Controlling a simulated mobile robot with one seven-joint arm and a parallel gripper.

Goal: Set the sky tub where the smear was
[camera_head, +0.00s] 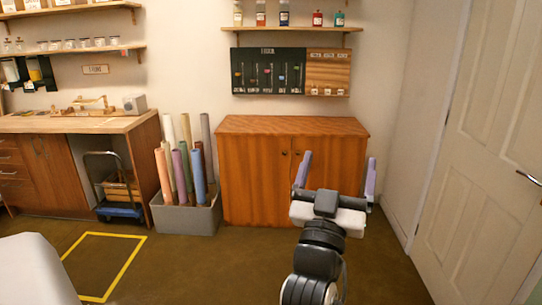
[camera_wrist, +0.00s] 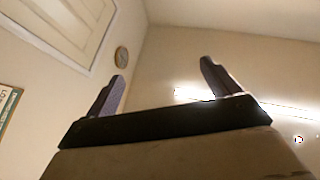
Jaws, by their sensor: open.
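My gripper (camera_head: 337,163) is raised in front of the wooden cabinet, its two purple fingers spread wide with nothing between them. In the wrist view the gripper (camera_wrist: 164,70) is also open and empty, pointing toward the upper walls and ceiling. I cannot make out a sky tub or a smear in either view. Small jars on the wall shelves are too small to identify, apart from their colours.
The wooden cabinet (camera_head: 258,125) has a bare top. A grey bin of coloured rolls (camera_head: 185,218) stands left of it. A workbench (camera_head: 75,124) with a balance is at far left, a trolley (camera_head: 119,210) beside it. A door (camera_head: 490,150) is right.

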